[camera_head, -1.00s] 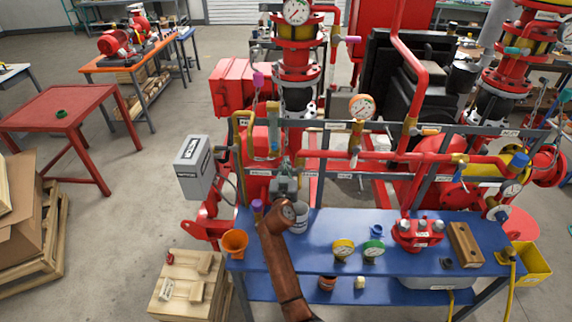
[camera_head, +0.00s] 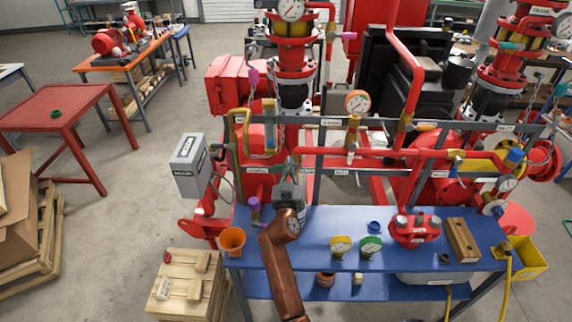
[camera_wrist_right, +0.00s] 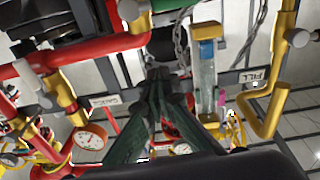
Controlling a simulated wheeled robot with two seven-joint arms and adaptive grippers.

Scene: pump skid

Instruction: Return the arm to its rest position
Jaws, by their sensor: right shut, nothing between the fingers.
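My right arm (camera_head: 279,262) is copper-brown and rises from the bottom edge in the head view, in front of the blue bench. Its dark grey gripper (camera_head: 289,187) points away from me, over the bench's back edge and towards the pump skid's pipes. In the right wrist view the two dark green fingers (camera_wrist_right: 160,78) meet at their tips, shut with nothing between them. Behind them in that view are a sight glass (camera_wrist_right: 207,75), a yellow pipe (camera_wrist_right: 268,110) and a grey rail. Whether the fingers touch any of these I cannot tell. My left gripper is not in view.
The blue bench (camera_head: 320,225) carries an orange funnel (camera_head: 232,240), yellow (camera_head: 341,246) and green (camera_head: 371,247) gauges, a red manifold (camera_head: 414,229) and a wooden block (camera_head: 462,240). A grey box (camera_head: 189,166) stands left of the skid.

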